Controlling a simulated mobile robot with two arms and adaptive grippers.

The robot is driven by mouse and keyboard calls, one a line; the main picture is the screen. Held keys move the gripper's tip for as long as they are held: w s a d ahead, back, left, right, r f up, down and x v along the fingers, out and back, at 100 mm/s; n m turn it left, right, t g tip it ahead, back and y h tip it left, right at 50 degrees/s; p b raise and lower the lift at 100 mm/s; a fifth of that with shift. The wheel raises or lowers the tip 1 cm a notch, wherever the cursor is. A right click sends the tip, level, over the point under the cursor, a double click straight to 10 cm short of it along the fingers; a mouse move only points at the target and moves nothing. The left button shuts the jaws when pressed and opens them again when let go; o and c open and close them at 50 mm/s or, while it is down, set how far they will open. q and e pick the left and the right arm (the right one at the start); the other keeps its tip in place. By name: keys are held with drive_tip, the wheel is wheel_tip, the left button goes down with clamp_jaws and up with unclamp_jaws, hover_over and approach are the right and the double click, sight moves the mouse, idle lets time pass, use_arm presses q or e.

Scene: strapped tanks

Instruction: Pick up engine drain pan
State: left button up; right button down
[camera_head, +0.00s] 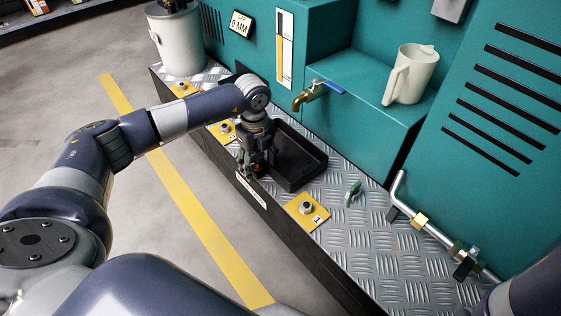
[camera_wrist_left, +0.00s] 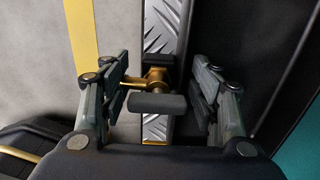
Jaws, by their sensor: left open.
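The engine drain pan is a black, shallow rectangular tray (camera_head: 301,165) on the diamond-plate ledge, below the brass tap. My left gripper (camera_head: 249,168) is at its left side, pointing down, and hides that side of it. In the left wrist view my left gripper (camera_wrist_left: 160,98) is open. Between its fingers show a brass fitting (camera_wrist_left: 156,77) and a dark bar-shaped handle (camera_wrist_left: 157,104); I cannot tell whether these belong to the pan. A dark surface (camera_wrist_left: 238,50), probably the pan, lies at the right finger. My right gripper is out of view.
The brass tap (camera_head: 308,96) with a blue lever overhangs the pan. A white jug (camera_head: 410,74) stands on the teal ledge. Yellow plates with bolts (camera_head: 306,210) line the ledge's front edge. A pipe (camera_head: 428,226) runs at the right. The grey floor (camera_head: 60,120) is open.

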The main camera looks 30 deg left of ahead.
use_arm(q)
drive_tip(key=shift+f, duration=0.45)
clamp_jaws()
drive_tip(key=shift+w+r, duration=0.1)
drive_tip(key=shift+r, duration=0.05)
